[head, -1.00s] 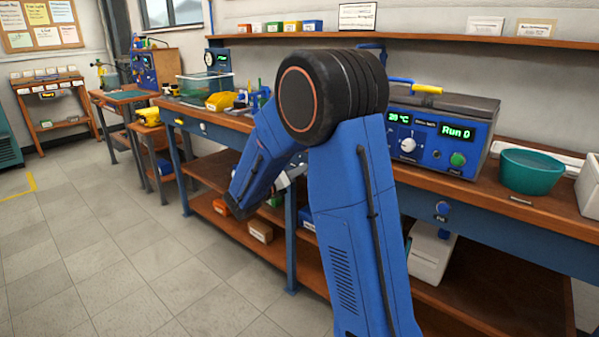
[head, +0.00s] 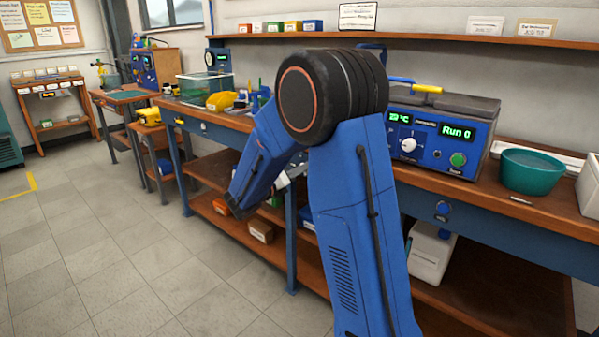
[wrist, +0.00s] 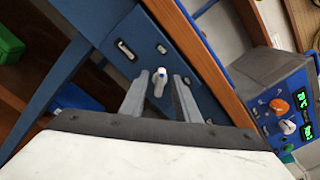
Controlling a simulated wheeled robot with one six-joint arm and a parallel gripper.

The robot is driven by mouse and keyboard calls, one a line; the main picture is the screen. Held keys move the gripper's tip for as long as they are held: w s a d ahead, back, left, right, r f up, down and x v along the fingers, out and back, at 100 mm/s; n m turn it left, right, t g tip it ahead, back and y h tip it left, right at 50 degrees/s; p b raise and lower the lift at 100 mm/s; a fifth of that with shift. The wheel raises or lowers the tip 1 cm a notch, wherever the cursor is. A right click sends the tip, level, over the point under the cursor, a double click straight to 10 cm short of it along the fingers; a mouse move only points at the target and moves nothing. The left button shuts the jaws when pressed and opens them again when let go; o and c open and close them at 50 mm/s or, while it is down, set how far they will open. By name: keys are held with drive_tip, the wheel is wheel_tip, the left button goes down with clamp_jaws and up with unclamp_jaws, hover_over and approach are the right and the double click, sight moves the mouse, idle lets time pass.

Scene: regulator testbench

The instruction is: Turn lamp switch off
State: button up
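In the wrist view a small white switch lever (wrist: 159,80) stands out from a blue front panel of the bench. It looks like the lamp switch, but I cannot read any label on it. My gripper (wrist: 162,78) is open, its two grey fingers pointing at the panel, one on each side of the lever. I cannot tell whether either finger touches it. In the head view my own arm hides the switch and most of the gripper. No lamp is clearly visible.
A blue control box (head: 437,140) with green displays and a teal bowl (head: 531,171) stand on the bench; the box also shows in the wrist view (wrist: 285,105). A wooden edge (wrist: 200,60) runs beside the panel. The floor at left is clear.

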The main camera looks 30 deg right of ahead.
drive_tip(key=shift+a, duration=0.1)
drive_tip(key=v, duration=1.7)
drive_tip(key=shift+s+a, duration=0.1)
drive_tip(key=s+d+f+m+g+y, duration=0.1)
drive_tip(key=s+d+m+g+y, duration=0.25)
drive_tip(key=s+m, duration=0.5)
drive_tip(key=s+d+f+m+g+y, duration=0.1)
drive_tip(key=s+d+m+g+y, duration=0.3)
drive_tip(key=s, duration=0.7)
drive_tip(key=s+a+m+t+y, duration=0.3)
drive_tip(key=s+a+m+y, duration=0.1)
drive_tip(key=s+m, duration=0.3)
drive_tip(key=s+a+m+t+y, duration=0.3)
drive_tip(key=s+a+m+y, duration=0.2)
drive_tip(key=m, duration=0.5)
drive_tip(key=s+f, duration=0.1)
drive_tip(key=s, duration=0.1)
drive_tip(key=shift+s+a+m, duration=0.2)
drive_tip(key=shift+s+m, duration=0.1)
drive_tip(key=shift+m, duration=0.05)
